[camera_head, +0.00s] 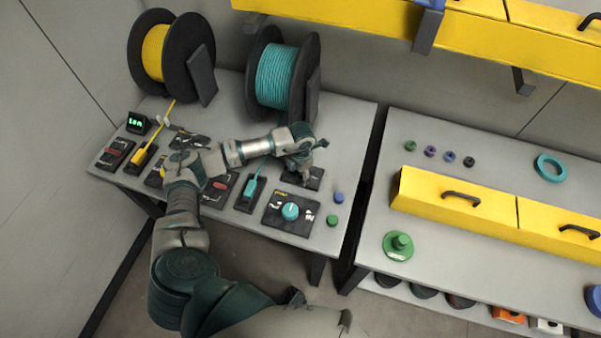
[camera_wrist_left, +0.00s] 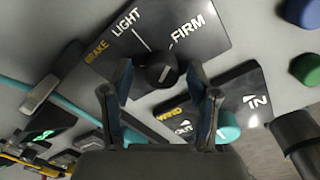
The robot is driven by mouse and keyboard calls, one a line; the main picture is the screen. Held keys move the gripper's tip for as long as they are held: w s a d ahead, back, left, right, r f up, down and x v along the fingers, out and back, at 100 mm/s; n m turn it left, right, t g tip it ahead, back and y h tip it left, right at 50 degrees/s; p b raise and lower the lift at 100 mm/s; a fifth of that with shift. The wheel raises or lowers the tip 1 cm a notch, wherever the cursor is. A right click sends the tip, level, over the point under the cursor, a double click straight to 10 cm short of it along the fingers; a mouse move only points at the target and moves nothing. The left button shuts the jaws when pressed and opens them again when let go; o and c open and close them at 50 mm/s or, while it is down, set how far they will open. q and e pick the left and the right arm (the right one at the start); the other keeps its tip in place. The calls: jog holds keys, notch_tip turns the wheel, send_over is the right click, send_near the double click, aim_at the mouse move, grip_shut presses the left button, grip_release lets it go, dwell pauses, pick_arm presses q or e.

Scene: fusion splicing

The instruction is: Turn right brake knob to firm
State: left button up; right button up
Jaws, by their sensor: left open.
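The right brake panel (camera_head: 315,181) is a dark plate on the left table, below the teal spool. In the left wrist view the panel (camera_wrist_left: 115,50) reads BRAKE, LIGHT and FIRM, with a white line between the last two words. Its black knob (camera_wrist_left: 161,73) bears a short pale mark; I cannot tell which word it points to. My left gripper (camera_head: 304,172) is over this panel. In the left wrist view my left gripper (camera_wrist_left: 159,72) is open, with one finger on each side of the knob; contact is unclear. My right gripper is not in view.
A wind panel with a teal knob (camera_head: 290,211) lies just in front of the brake panel. Blue (camera_head: 339,197) and green (camera_head: 332,220) buttons are to its right. The teal spool (camera_head: 275,77) stands behind. A second table with yellow drawers (camera_head: 455,200) is at right, across a gap.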

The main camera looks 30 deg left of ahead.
pick_arm(q)
notch_tip(320, 180, up, 12)
dwell(0.4)
jog(key=shift+d+f, duration=0.1)
jog(key=shift+f, duration=0.05)
